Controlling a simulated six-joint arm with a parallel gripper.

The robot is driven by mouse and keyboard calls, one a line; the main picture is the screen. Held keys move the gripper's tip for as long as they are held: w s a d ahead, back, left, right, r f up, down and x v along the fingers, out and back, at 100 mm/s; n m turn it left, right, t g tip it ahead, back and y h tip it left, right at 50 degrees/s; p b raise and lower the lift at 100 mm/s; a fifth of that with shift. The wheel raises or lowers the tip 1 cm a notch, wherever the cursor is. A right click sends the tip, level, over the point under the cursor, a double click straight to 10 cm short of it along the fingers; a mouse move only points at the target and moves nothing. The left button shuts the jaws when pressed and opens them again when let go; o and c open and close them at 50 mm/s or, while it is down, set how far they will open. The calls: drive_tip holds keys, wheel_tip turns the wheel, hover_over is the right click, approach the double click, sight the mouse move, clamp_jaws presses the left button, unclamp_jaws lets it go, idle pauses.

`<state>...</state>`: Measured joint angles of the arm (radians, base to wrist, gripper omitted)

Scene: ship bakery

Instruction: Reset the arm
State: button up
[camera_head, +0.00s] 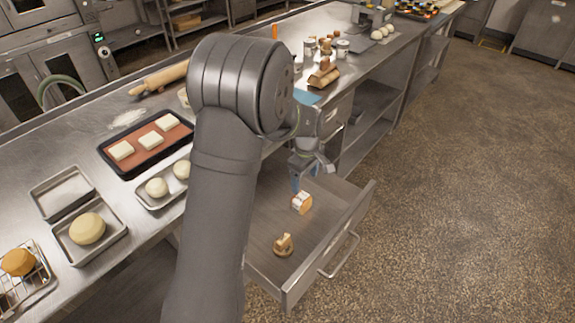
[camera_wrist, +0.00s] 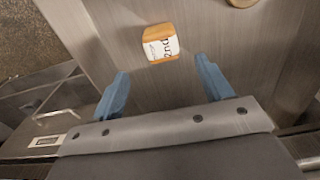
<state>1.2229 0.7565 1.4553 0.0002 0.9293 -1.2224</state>
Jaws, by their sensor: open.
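My gripper (camera_head: 303,178) hangs over the open drawer (camera_head: 283,220) below the counter. In the wrist view my gripper (camera_wrist: 168,90) shows two blue fingers spread wide apart with nothing between them. A small wooden block with a white label (camera_head: 302,202) lies in the drawer just beyond the fingertips, apart from them; in the wrist view its label (camera_wrist: 160,43) reads partly "2nd". A second small wooden piece (camera_head: 284,244) lies nearer the drawer's front corner; only its edge (camera_wrist: 243,2) shows in the wrist view. My arm hides part of the drawer and counter.
The steel counter (camera_head: 60,165) holds a dark tray (camera_head: 107,151) with pale dough squares, small pans with dough balls, and a rolling pin (camera_head: 160,77). Wooden items (camera_head: 324,73) and jars stand farther along. The floor (camera_head: 450,190) to the right is clear.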

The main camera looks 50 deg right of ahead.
drive_tip(key=shift+f, duration=4.05)
drive_tip(key=shift+f, duration=2)
wheel_tip(320, 180, up, 4)
drive_tip(key=shift+f, duration=0.1)
drive_tip(key=s+a+r, duration=0.2)
drive_tip(key=s+r, duration=0.7)
drive_tip(key=s, duration=0.3)
wheel_tip(320, 180, up, 25)
drive_tip(key=n, duration=0.2)
hover_over(304, 199)
drive_tip(key=w+a, duration=0.4)
drive_tip(key=w, duration=0.1)
drive_tip(key=shift+s+a+f, duration=0.15)
